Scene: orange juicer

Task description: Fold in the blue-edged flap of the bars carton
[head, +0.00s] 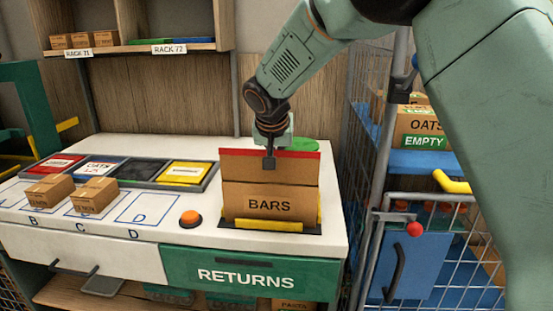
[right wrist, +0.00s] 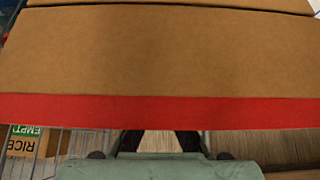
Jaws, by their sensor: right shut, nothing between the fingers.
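The bars carton (head: 296,205) stands upright in a yellow-edged holder on the white counter, its BARS label facing me. A brown flap with a red edge (head: 228,153) rises above the front face. The red edge (right wrist: 160,110) and brown board also fill much of the right wrist view. No blue-edged flap can be made out in either view. My right gripper (head: 268,163) is shut and empty, pointing down in front of the red-edged flap; I cannot tell whether it touches. In the right wrist view the flap partly hides its fingers. My left gripper is not in view.
An orange button (head: 190,217) is left of the carton. Two small boxes (head: 50,188) (head: 94,195) sit on marked squares, before a row of coloured bins (head: 187,173). A wire cage with an oats box (head: 424,124) stands right. A shelf (head: 140,48) is behind.

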